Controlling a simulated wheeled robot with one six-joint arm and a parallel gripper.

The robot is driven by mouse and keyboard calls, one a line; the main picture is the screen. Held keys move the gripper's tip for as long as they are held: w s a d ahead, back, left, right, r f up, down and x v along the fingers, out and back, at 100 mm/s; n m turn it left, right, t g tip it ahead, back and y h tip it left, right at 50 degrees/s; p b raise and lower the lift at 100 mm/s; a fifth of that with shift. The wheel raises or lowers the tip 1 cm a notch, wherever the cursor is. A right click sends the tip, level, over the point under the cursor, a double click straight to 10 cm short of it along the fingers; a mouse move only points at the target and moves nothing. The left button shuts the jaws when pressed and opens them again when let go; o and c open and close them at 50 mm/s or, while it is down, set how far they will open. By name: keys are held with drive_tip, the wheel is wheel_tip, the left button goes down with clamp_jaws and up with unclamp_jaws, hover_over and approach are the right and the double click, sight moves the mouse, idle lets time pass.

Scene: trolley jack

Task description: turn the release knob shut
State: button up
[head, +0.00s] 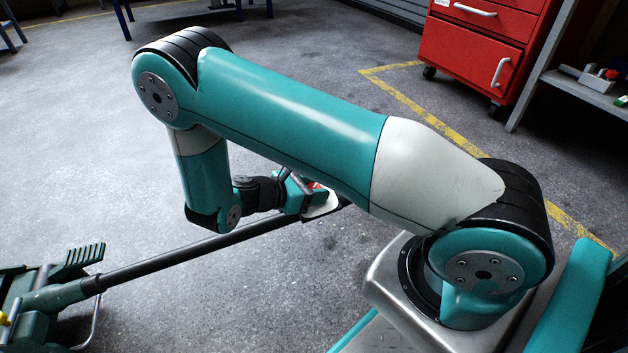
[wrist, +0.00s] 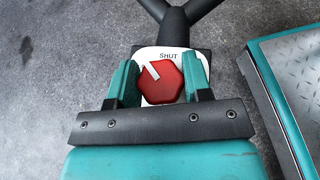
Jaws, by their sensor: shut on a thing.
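The red release knob (wrist: 160,86) is many-sided and sits on a white plate (wrist: 147,53) marked SHUT. Its white pointer bar lies at its upper left and points up and left, to the left of the word SHUT. My gripper (wrist: 160,82) has one teal finger on each side of the knob and is shut on it. In the head view my gripper (head: 303,193) is at the upper end of the jack's long dark handle (head: 200,246). Only a bit of red shows there, and my arm hides part of the handle end.
The trolley jack's green body (head: 40,298) stands on the floor at the lower left. A red tool cabinet (head: 470,45) on castors and a grey shelf (head: 585,90) stand at the upper right. The grey floor around the handle is clear.

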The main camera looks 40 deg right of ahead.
drive_tip(key=m+g+y+p, duration=0.1)
drive_tip(key=m+g+p, duration=0.2)
drive_tip(key=m+g, duration=0.1)
drive_tip(key=shift+r, duration=0.15)
drive_tip(key=m+g+y+p, duration=0.1)
drive_tip(key=m+g+y, duration=0.2)
drive_tip(key=m, duration=0.2)
drive_tip(key=shift+g+y+p, duration=0.3)
drive_tip(key=shift+g+y, duration=0.1)
drive_tip(key=o, duration=0.9)
